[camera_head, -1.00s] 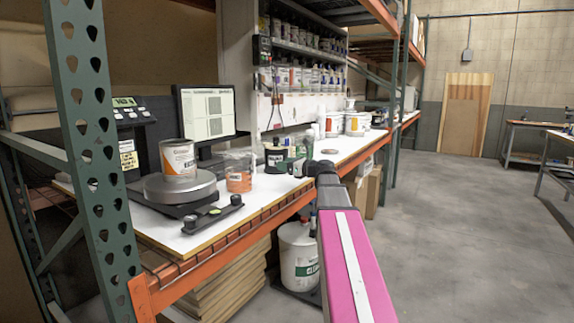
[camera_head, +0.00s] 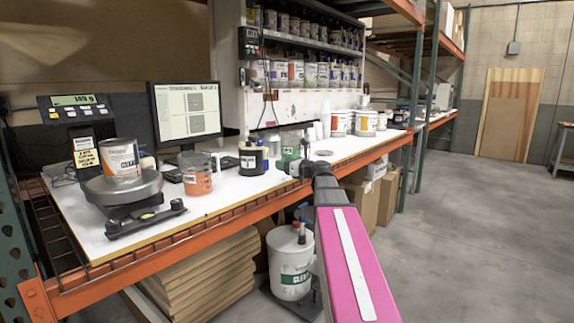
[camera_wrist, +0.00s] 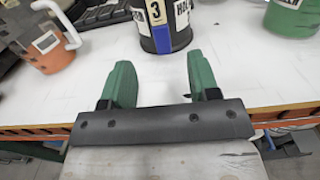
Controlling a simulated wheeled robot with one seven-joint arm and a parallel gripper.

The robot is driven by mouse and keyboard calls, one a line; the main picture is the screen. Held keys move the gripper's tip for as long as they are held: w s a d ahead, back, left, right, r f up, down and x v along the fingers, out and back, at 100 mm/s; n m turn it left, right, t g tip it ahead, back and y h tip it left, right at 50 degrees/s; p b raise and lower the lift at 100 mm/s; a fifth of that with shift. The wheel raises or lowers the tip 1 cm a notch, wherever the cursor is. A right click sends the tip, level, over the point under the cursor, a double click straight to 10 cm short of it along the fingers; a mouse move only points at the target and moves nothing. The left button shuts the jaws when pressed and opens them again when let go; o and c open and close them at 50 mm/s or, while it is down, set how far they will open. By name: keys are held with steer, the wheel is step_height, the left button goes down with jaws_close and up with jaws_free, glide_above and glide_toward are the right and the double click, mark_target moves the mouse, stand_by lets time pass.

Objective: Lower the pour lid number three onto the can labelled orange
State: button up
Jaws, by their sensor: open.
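My gripper (camera_wrist: 158,68) is open and empty, with green fingers over the front of the bench. Beyond the fingertips in the wrist view stands a dark round container (camera_wrist: 160,38) with a "3" above a blue stripe; its top is cut off. This seems to be the dark container (camera_head: 252,158) in the head view, left of my gripper (camera_head: 286,168). I cannot tell where the pour lid itself is. A can with an orange and white label (camera_head: 120,160) stands upright on the scale at left. Its label is too small to read.
An orange-filled jar (camera_head: 197,176) stands between the scale (camera_head: 112,188) and the dark container. A green container (camera_wrist: 292,18) is at right in the wrist view. A monitor (camera_head: 186,112) stands behind. The white bench front is mostly clear, and a white bucket (camera_head: 290,265) sits below.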

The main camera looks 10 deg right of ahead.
mark_target(267, 157)
steer(key=x, duration=1)
steer(key=shift+w+a, duration=0.25)
jaws_close()
steer(key=c, duration=0.6)
jaws_free()
steer(key=c, duration=0.4)
steer(key=shift+r, duration=0.55)
steer(key=shift+r, duration=5.65)
